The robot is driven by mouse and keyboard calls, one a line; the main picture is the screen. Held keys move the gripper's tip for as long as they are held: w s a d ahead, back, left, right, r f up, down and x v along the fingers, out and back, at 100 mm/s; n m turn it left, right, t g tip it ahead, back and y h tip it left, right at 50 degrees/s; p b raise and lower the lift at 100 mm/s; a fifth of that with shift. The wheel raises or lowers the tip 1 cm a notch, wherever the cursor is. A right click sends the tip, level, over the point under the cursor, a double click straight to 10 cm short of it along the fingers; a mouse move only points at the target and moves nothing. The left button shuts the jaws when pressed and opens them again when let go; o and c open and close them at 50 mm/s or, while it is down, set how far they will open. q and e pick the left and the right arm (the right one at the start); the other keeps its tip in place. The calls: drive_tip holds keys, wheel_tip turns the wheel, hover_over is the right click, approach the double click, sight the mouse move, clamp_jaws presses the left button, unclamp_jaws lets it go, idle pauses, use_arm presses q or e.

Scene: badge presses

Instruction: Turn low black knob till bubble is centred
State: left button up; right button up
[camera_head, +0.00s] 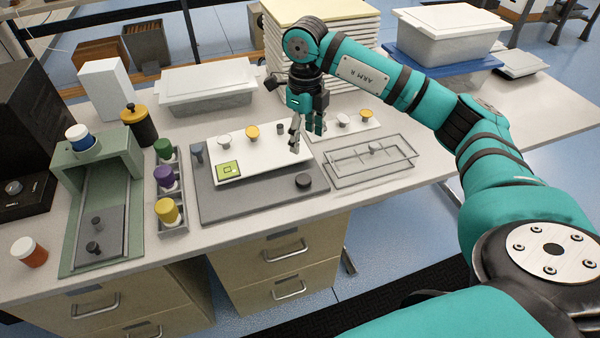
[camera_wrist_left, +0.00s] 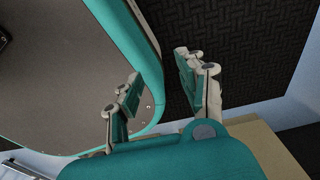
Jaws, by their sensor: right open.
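A white plate (camera_head: 262,163) lies over the base and looks slightly tilted. A yellow-green square level (camera_head: 228,170) is at its front left; the bubble is too small to place. My left gripper (camera_wrist_left: 158,72) shows only in the left wrist view, open and empty, away from the table top.
A clear tray (camera_head: 370,160) lies right of the base. A rack with green, purple and yellow-capped jars (camera_head: 168,211) and a green press (camera_head: 98,168) stand left. A lidded white box (camera_head: 207,88) is behind.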

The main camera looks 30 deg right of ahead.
sight(303, 178)
wheel_tip(303, 178, down, 13)
drive_tip(key=shift+w+f+p, duration=0.1)
drive_tip(key=shift+p, duration=0.25)
drive_tip(key=shift+f, duration=0.4)
use_arm(q)
drive_tip(key=shift+w+r, duration=0.45)
drive_tip(key=shift+w, duration=0.1)
use_arm(e)
drive_tip(key=c, duration=1.2)
